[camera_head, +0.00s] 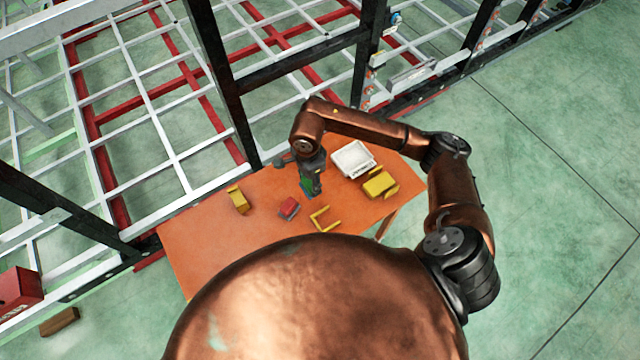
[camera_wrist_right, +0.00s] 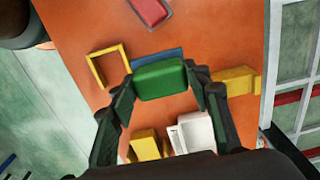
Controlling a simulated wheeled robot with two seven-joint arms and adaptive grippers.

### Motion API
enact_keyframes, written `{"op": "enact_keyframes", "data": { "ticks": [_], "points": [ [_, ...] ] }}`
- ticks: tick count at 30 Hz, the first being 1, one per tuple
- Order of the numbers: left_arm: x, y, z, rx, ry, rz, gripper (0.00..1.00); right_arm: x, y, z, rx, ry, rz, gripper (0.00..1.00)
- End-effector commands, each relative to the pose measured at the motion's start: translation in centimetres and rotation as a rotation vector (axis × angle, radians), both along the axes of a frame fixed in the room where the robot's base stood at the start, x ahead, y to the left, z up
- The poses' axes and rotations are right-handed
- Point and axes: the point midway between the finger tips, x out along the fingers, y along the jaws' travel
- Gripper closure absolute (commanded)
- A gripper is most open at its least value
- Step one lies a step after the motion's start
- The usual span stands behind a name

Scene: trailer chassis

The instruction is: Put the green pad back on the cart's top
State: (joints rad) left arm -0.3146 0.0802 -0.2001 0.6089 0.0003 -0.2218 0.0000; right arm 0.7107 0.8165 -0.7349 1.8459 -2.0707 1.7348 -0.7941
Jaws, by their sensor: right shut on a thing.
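The green pad (camera_wrist_right: 160,80) is between the fingers of my right gripper (camera_wrist_right: 163,85) in the wrist view, and the gripper is shut on it. In the head view my right gripper (camera_head: 311,188) points down over the middle of the cart's orange top (camera_head: 200,240), and only a small bit of green shows at its fingers. I cannot tell whether the pad touches the top. A blue piece (camera_wrist_right: 157,56) shows just beyond the pad in the wrist view, partly hidden by it. My left gripper is not in view.
On the top lie a red block (camera_head: 289,208), a yellow bracket (camera_head: 325,218), a yellow block (camera_head: 238,200), a white tray (camera_head: 352,158) and another yellow block (camera_head: 380,184). The chassis post (camera_head: 230,100) stands at the far edge. The near left of the top is clear.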

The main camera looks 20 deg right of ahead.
Motion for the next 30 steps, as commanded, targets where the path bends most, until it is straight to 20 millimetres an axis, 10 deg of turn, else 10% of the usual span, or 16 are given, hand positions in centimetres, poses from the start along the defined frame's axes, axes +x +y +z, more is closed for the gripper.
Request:
{"op": "enact_keyframes", "data": {
  "ticks": [13,28,30],
  "points": [
    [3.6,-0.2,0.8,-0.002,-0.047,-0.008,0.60,1.1,-3.7,-4.9,0.002,0.001,-0.003,0.75],
    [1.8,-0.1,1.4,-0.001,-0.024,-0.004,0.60,1.2,-4.3,-8.7,0.002,0.000,-0.001,0.75],
    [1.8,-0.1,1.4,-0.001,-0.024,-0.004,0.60,1.2,-4.3,-8.7,0.001,0.001,-0.002,0.51]
  ]
}}
